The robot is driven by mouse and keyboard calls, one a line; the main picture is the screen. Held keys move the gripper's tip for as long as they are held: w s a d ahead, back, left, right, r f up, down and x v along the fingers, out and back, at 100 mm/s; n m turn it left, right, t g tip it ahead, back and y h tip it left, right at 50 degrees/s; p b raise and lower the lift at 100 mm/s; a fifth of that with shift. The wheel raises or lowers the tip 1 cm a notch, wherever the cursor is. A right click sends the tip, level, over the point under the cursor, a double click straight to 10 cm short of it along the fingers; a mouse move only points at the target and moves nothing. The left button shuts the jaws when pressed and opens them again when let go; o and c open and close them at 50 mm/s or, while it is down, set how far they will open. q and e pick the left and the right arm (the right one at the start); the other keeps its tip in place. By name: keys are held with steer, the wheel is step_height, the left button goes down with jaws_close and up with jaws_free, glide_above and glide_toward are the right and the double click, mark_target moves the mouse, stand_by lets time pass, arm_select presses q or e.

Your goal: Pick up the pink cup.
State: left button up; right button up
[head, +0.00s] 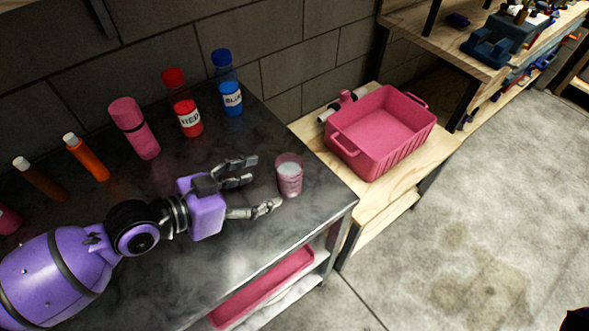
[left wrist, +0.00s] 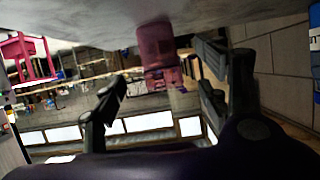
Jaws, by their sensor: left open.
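The pink cup (head: 289,175) stands upright near the right end of the dark counter (head: 190,260), with something pale inside it. My left gripper (head: 262,183) is open and empty, its fingers pointing at the cup from the left. The fingertips are close to the cup, and the cup is not between them in the head view. The left wrist view is turned over. It shows the cup (left wrist: 155,45) ahead, between and beyond the two dark fingers (left wrist: 160,85). My right gripper is not in view.
A pink bin (head: 381,135) sits on a wooden bench to the right. The counter around the cup is clear.

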mark_target(279, 180)
arm_select(q)
steer(key=x, duration=0.7)
steer(key=shift+w+d+f+p, duration=0.15)
steer(key=shift+f+p, duration=0.1)
steer(key=shift+p, duration=0.15)
steer(key=shift+c, duration=0.4)
steer(key=c, duration=1.1)
steer(key=shift+c, duration=1)
steer(key=shift+r, duration=0.2)
